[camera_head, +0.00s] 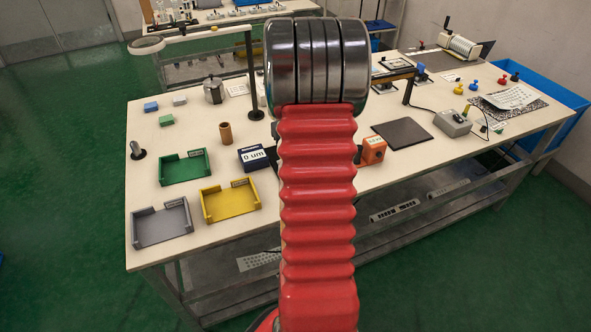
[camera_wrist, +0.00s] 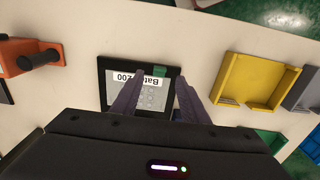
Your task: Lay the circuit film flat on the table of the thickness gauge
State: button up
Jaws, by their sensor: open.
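In the wrist view, a grey printed film with a white label (camera_wrist: 147,95) lies flat on a dark square plate (camera_wrist: 103,76). The label's text is upside down, and a small green tab shows at the film's top right corner. My gripper (camera_wrist: 155,85) is open above it, with the two purple fingers apart over the film's sides. Their lower parts and the film's lower edge are hidden by my gripper body. In the head view my red arm hides this spot. A dark blue display box reading "0 um" (camera_head: 254,157) stands just left of my arm.
An orange device (camera_head: 373,150) and dark mat (camera_head: 401,133) are right of my arm. Yellow (camera_head: 230,203), green (camera_head: 185,168) and grey (camera_head: 161,223) trays are left. A brown cylinder (camera_head: 226,133) and dark post (camera_head: 256,90) stand behind.

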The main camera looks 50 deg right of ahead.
notch_tip(320, 180, up, 8)
dwell(0.4)
jog(key=shift+r, duration=0.1)
dwell(0.8)
jog(key=s+a+r+n+t, duration=0.2)
jog(key=a+r, duration=0.1)
jog(key=a, duration=1.1)
jog(key=s+a+r+n+t, duration=0.1)
jog(key=s+a+r+n, duration=0.1)
jog(key=a, duration=1.2)
jog(key=s+a+r+n+t, duration=0.2)
jog(key=s+a+r, duration=0.1)
jog(key=a, duration=1.1)
jog(key=shift+r+t, duration=0.3)
jog(key=shift+r, duration=0.5)
jog(key=shift+c, duration=0.5)
